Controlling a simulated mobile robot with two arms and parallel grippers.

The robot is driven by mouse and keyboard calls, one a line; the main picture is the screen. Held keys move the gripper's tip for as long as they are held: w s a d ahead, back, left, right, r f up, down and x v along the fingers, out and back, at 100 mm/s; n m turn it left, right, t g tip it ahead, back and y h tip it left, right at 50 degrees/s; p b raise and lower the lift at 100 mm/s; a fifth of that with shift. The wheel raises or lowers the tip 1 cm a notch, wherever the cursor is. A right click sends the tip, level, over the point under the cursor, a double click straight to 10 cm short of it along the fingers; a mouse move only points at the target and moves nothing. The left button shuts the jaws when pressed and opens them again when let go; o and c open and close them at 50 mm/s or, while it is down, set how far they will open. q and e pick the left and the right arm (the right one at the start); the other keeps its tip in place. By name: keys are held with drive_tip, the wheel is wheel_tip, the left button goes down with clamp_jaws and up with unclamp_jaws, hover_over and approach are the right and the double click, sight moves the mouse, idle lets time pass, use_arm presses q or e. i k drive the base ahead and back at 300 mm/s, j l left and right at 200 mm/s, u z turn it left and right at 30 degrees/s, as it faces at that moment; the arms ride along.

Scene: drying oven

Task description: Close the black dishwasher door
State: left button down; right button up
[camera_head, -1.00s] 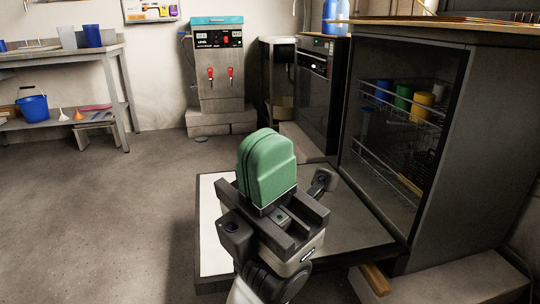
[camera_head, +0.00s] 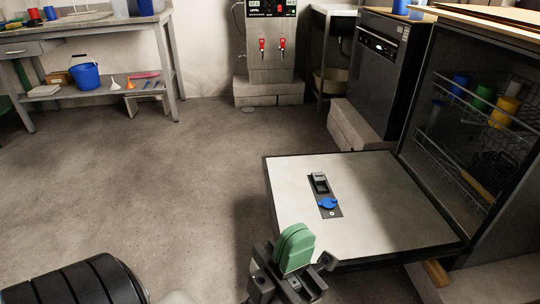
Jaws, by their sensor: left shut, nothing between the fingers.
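The dishwasher door (camera_head: 390,195) is folded down flat and stands fully open. Its pale inner face is up, with a dispenser and blue cap (camera_head: 328,203) on it. The dark dishwasher (camera_head: 447,110) is at the right, and its interior is exposed. My left gripper (camera_head: 296,247), with green fingers, is shut and empty. In the picture it is at the near left edge of the door and overlaps it slightly. I cannot tell whether it touches the door. My right gripper is not in view.
Racks (camera_head: 470,125) with coloured cups are inside the dishwasher. A second dark appliance (camera_head: 376,60) and concrete blocks (camera_head: 350,130) stand behind the door. A metal table (camera_head: 100,22) with a blue bucket (camera_head: 86,76) is at the back left. The floor left of the door is clear.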

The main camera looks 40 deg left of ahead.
sight(381, 218)
drive_tip(key=j+z, duration=0.15)
drive_tip(key=j, duration=0.25)
drive_tip(key=j+z, duration=0.15)
drive_tip(key=j, duration=0.3)
drive_tip(key=k+j+z, duration=0.15)
drive_tip(key=j, duration=0.25)
drive_tip(key=j+z, duration=0.15)
drive_tip(key=j, duration=0.25)
drive_tip(key=k+j+z, duration=0.15)
drive_tip(key=j, duration=0.2)
drive_tip(key=k+j+z, duration=0.15)
drive_tip(key=j, duration=0.25)
drive_tip(key=i+j+z, duration=0.15)
drive_tip(key=j+z, duration=0.35)
drive_tip(key=j, duration=1.05)
drive_tip(key=k+j+z, duration=0.15)
drive_tip(key=j+z, duration=0.3)
drive_tip(key=j, duration=1.05)
drive_tip(key=j+z, duration=0.1)
drive_tip(key=j, duration=0.7)
drive_tip(key=i, duration=0.05)
